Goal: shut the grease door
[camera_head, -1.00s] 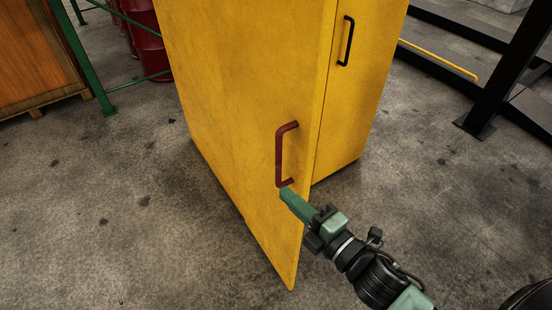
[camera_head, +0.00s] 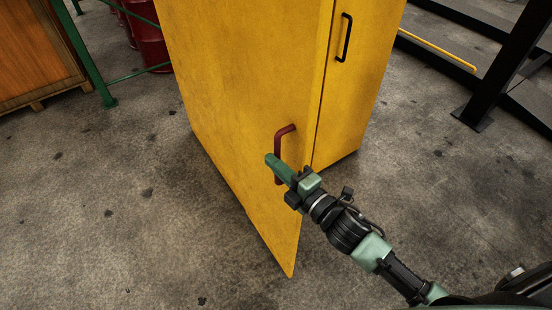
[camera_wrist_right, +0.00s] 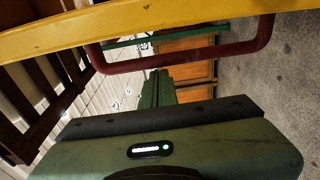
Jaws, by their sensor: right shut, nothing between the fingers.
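The grease door (camera_head: 235,120) is a yellow panel with a dark red bar handle (camera_head: 287,130). It stands swung out from the yellow cabinet, its free edge towards me. My right gripper (camera_head: 270,158) is shut and empty, its green fingers crossing in front of the handle's middle in the head view and hiding part of it. In the right wrist view the red handle (camera_wrist_right: 200,55) runs below the yellow door edge (camera_wrist_right: 150,22), and the fingertips (camera_wrist_right: 158,75) come close to the bar. I cannot tell whether they touch it. My left gripper is not in view.
The cabinet's other front (camera_head: 360,85) has a black handle (camera_head: 344,38). A black post (camera_head: 500,70) and dark rails stand at the right. A green rail (camera_head: 85,60), red drums (camera_head: 150,45) and a wooden crate (camera_head: 35,55) are at the left. The floor left of the door is clear.

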